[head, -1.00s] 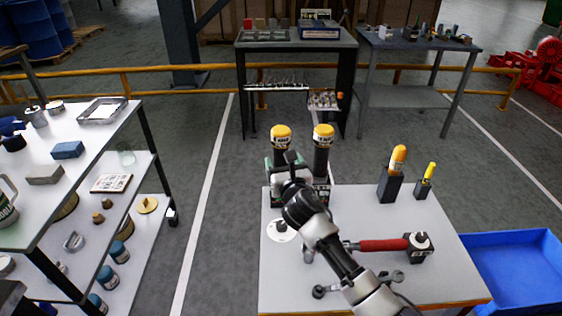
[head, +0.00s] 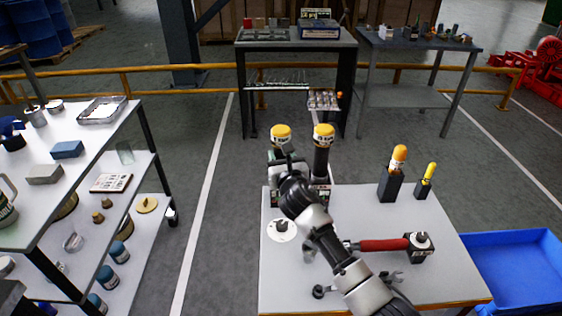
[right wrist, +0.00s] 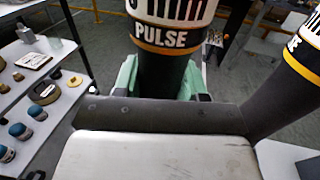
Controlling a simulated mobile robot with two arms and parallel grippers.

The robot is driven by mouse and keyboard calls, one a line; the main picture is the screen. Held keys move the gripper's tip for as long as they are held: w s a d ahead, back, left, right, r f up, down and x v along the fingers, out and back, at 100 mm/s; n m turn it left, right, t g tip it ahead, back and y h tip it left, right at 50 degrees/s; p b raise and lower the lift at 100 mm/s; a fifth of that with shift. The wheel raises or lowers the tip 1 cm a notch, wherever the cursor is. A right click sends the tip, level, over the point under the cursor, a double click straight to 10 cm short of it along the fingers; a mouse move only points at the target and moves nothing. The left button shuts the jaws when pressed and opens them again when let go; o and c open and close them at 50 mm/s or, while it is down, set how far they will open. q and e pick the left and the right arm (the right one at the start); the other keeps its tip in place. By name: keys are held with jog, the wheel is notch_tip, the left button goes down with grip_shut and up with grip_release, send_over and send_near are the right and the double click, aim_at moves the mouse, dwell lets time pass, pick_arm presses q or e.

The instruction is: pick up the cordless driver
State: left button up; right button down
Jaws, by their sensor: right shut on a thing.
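Two upright black cordless drivers with yellow vented caps stand side by side at the table's far left edge. The left cordless driver (head: 281,132) also shows close up in the right wrist view (right wrist: 172,60), with the word PULSE on its collar. My right gripper (head: 284,163) is shut on this left driver's body, below its collar, with green parts showing behind it. Its lower end is hidden by my gripper and arm, so I cannot tell whether it touches the table. The other driver (head: 323,148) stands just to the right, apart from it. My left gripper is not in view.
On the work table (head: 350,210) are a red-handled tool (head: 382,244), two orange-and-yellow-topped tools in black holders (head: 390,184), and a white disc (head: 282,231). A blue bin (head: 520,275) is at the right. A shelf unit (head: 90,150) is at the left, with open floor between.

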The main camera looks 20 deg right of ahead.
jog(key=shift+r, duration=0.6)
notch_tip(320, 180, up, 17)
jog(key=p, duration=0.2)
jog(key=shift+p, duration=0.3)
jog(key=c, duration=1.4)
grip_release()
jog(key=c, duration=0.4)
grip_shut()
